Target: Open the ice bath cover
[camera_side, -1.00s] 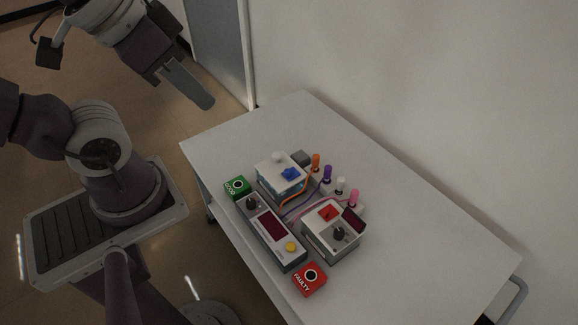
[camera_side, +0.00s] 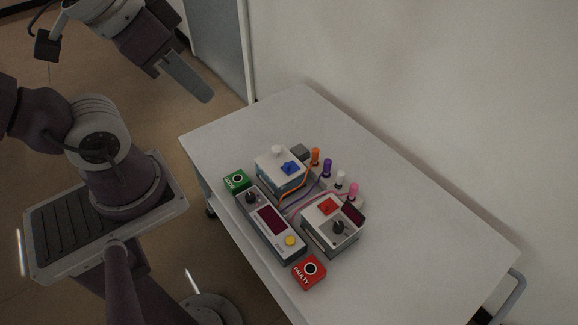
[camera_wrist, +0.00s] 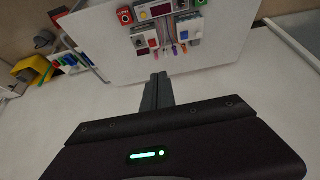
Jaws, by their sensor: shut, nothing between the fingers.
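The box with a white lid (camera_side: 268,162), which looks like the ice bath, stands at the back left of the group of devices on the table. Its lid is down and carries a white knob (camera_side: 277,150) and a blue block (camera_side: 291,168). In the wrist view the box (camera_wrist: 189,25) is upper right of centre, with the blue block facing me. My gripper (camera_side: 207,97) is shut and empty. It is high above the floor, up and left of the table in the side view, well apart from the box. In the wrist view its fingers (camera_wrist: 158,78) point toward the table.
A control unit with a dark red display (camera_side: 271,220), a second box with a red block (camera_side: 326,208), a green GOOD button (camera_side: 236,180) and a red FAULTY button (camera_side: 309,272) stand close by. Several coloured plugs with cables (camera_side: 327,170) line the back. The table's right part (camera_side: 430,235) is clear.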

